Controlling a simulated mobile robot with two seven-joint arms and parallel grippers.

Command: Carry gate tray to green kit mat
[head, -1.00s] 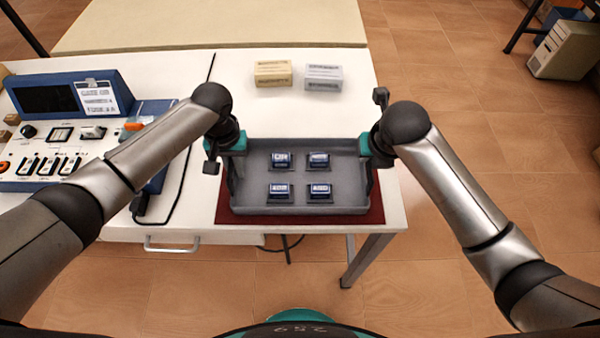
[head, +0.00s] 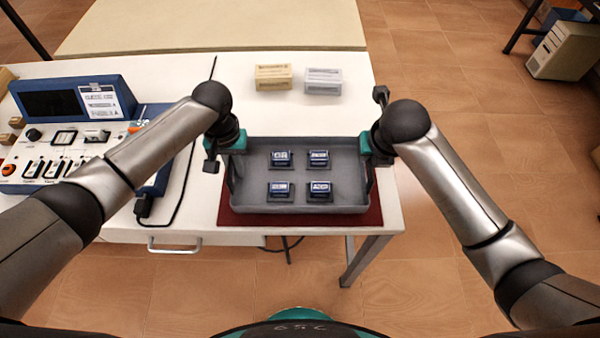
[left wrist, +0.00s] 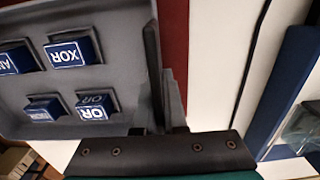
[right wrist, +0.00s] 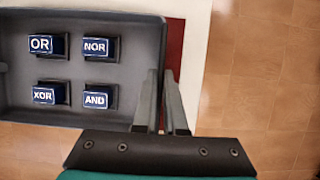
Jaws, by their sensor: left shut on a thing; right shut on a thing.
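The grey gate tray (head: 344,180) is level over a dark red mat (head: 300,221) on the white table. It holds several blue gate blocks labelled OR, NOR, XOR and AND; the AND block (right wrist: 96,99) shows clearly in the right wrist view. My left gripper (head: 230,168) is shut on the tray's left wall. My right gripper (head: 371,168) is shut on its right wall. In the left wrist view the tray (left wrist: 120,70) sits between the jaw and the left picture edge. I see no green mat.
A tan block (head: 273,77) and a grey block (head: 323,81) stand behind the tray. A blue and white control panel (head: 75,130) with a cable (head: 188,170) is at the left. Open tiled floor (head: 470,130) lies right of the table. A computer case (head: 565,48) stands far right.

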